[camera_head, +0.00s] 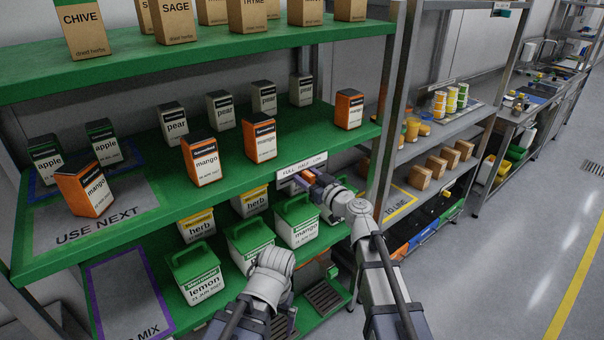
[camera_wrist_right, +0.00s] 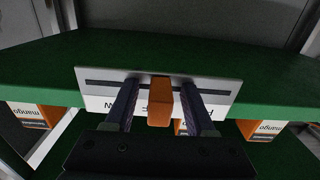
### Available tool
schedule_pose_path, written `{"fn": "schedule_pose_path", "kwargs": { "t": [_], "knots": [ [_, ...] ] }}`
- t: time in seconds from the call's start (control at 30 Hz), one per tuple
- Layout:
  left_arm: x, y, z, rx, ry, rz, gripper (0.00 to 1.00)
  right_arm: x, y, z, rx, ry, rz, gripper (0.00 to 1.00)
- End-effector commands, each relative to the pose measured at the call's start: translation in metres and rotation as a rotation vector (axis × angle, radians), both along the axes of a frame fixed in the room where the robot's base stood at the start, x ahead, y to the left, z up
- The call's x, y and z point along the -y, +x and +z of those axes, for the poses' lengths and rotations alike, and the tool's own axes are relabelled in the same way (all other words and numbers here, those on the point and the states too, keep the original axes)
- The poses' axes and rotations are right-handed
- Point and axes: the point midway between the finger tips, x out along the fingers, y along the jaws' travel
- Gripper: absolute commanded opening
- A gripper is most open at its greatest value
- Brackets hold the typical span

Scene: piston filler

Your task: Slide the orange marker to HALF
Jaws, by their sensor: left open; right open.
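The white label plate (camera_head: 290,182) with FULL, HALF and LOW is on the green shelf's front edge. In the right wrist view the plate (camera_wrist_right: 90,76) shows upside down, with a dark slot along it. The orange marker (camera_wrist_right: 160,101) stands out from the plate near its middle; which word it marks is partly hidden. My right gripper (camera_wrist_right: 158,103) is open, one finger on each side of the marker, with small gaps visible. In the head view the right gripper (camera_head: 318,183) is at the plate. My left gripper (camera_head: 285,325) is low, open, apart from the plate, its fingers hard to see.
Orange mango cartons (camera_head: 259,137) and pear cartons (camera_head: 264,97) stand on the shelf (camera_head: 225,190) behind the plate. Green-lidded tubs (camera_head: 297,222) stand on the level below, close to my arms. A metal upright (camera_head: 386,110) is right of the plate. The floor (camera_head: 510,250) at right is clear.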

Motion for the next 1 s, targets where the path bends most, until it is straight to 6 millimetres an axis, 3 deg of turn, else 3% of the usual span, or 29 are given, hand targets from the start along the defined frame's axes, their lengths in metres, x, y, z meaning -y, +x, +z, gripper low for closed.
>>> {"fn": "schedule_pose_path", "kwargs": {
  "t": [0.6, 1.0],
  "knots": [
    [0.0, 0.0, 0.0, 0.0, 0.0, 0.0, 1.0, 0.044, -0.062, 0.0, 0.0, 0.0, -0.002, 0.55],
    [0.0, 0.0, 0.0, 0.0, 0.0, 0.0, 1.0, 0.046, -0.062, 0.0, 0.0, 0.0, 0.0, 0.55]
  ]
}}
